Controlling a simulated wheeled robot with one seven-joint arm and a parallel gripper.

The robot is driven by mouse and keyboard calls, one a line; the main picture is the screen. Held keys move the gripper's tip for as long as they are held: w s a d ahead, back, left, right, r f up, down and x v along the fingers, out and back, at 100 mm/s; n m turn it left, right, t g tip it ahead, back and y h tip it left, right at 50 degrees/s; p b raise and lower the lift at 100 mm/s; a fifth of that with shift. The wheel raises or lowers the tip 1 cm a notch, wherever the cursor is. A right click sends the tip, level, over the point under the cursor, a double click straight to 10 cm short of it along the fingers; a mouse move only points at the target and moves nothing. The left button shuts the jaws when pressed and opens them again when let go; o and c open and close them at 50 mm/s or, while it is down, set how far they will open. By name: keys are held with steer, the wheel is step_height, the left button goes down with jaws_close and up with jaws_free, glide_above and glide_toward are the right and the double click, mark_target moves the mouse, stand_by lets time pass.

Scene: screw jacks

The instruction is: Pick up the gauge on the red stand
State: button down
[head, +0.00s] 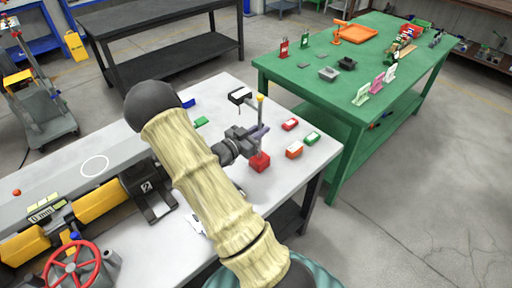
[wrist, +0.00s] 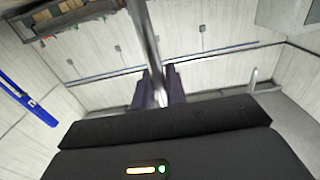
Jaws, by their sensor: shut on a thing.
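The gauge on the red stand has a red block base (head: 260,162), a thin grey upright post with a yellow top (head: 260,98), and a dark gauge head (head: 239,96) reaching out to the left. It is upright at the right part of the grey table. My gripper (head: 259,132) is shut on the post, between the base and the yellow top. In the wrist view the post (wrist: 150,40) runs between the two dark fingers (wrist: 159,90). I cannot tell whether the base touches the table.
A yellow-and-black device (head: 95,211) and a red handwheel (head: 72,264) are at the left. A green table (head: 300,83) with several items stands behind.

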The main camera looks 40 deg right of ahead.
mark_target(258, 105)
stand_by(0.5)
steer(key=shift+w+d+r, duration=0.1)
steer(key=shift+w+r, duration=0.05)
steer(key=shift+r, duration=0.05)
step_height(258, 105, up, 10)
stand_by(0.8)
stand_by(0.8)
